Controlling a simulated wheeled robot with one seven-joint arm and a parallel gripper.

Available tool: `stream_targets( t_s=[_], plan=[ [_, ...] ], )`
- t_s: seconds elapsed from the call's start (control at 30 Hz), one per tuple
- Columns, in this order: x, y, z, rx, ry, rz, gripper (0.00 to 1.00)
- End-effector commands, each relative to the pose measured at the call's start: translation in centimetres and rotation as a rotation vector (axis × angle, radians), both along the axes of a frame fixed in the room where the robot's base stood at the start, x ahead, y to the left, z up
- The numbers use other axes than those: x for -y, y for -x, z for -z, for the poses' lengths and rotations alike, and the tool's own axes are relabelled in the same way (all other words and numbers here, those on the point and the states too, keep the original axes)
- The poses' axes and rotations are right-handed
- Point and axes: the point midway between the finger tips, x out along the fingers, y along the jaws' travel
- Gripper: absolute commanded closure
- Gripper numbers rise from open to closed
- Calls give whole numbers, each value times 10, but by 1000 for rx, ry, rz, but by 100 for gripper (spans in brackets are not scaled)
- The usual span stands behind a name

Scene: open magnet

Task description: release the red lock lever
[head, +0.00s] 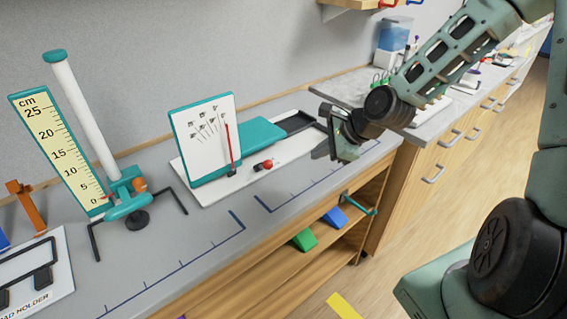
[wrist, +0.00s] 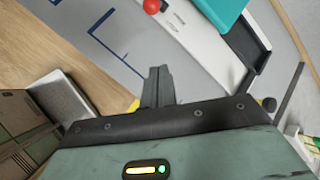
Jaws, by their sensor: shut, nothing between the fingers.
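The red lock lever shows as a red ball knob (head: 268,164) on a small dark mount, on the white base plate (head: 212,194) of a teal device. The device has an upright white dial board (head: 196,130) with a thin red pointer. In the wrist view the red knob (wrist: 151,6) is at the top edge, partly cut off. My gripper (head: 320,153) is to the right of the knob, apart from it, over the right end of the bench. Its fingers (wrist: 158,82) are shut and empty in the wrist view.
A teal block (head: 250,135) and a dark tray (head: 300,122) lie behind the knob. A ruler stand (head: 85,120) with a white tube stands at the left. The bench top (head: 215,232) in front of the device is clear, with blue line markings.

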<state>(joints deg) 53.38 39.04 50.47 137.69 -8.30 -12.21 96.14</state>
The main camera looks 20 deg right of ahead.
Motion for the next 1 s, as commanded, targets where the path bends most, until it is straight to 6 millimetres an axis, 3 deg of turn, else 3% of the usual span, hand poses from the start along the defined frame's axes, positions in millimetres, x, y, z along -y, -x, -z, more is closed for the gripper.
stream_targets(
  t_s=[0.57,0.8,1.0],
  plan=[
    [-38,-51,74,-3,0,-5,100],
    [-65,-57,61,0,2,-4,100],
    [-72,-59,60,0,2,-1,100]
  ],
)
